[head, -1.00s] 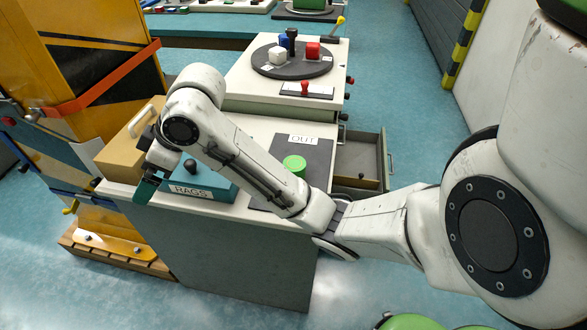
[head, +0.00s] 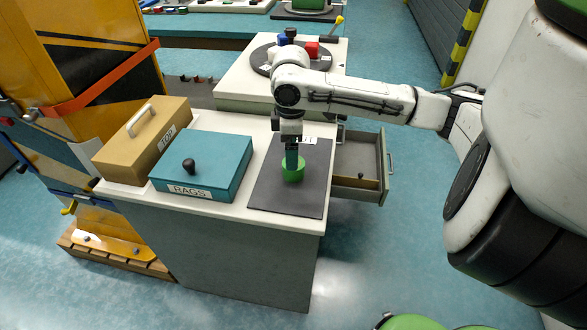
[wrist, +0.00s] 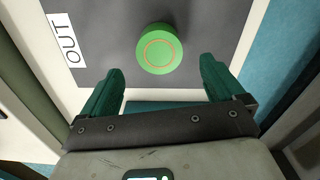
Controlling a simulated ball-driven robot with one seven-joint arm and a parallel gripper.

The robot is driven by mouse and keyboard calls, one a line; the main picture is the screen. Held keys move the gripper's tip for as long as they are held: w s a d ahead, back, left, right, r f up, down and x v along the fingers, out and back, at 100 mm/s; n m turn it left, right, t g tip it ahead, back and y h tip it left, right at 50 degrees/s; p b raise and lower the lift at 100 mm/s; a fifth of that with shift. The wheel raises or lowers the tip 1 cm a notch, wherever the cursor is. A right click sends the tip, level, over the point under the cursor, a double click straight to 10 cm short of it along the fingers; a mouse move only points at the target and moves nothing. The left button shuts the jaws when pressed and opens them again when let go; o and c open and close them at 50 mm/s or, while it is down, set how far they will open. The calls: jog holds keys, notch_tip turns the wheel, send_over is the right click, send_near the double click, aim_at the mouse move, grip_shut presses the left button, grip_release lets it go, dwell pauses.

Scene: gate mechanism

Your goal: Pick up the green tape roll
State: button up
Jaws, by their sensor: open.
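The green tape roll (head: 292,172) lies on the dark grey mat marked OUT (head: 262,197) on the near cabinet's top. In the wrist view the roll (wrist: 159,49) is a round green disc with a thin orange ring on its face. My gripper (head: 292,160) points down at the roll and partly covers it in the head view. In the wrist view my gripper (wrist: 161,80) is open, with its two green fingers apart and nothing between them. The roll shows ahead of the gap between the fingertips. I cannot tell the exact height of the fingertips over it.
A teal RAGS box (head: 205,162) with a black knob and a tan box (head: 143,140) with a handle stand left of the mat. An open drawer (head: 358,165) juts out on the right. A turntable with blocks (head: 262,62) is behind.

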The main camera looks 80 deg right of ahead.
jog(key=shift+s+f, duration=0.2)
jog(key=shift+f, duration=3.2)
jog(key=shift+c, duration=0.3)
jog(key=c, duration=1.1)
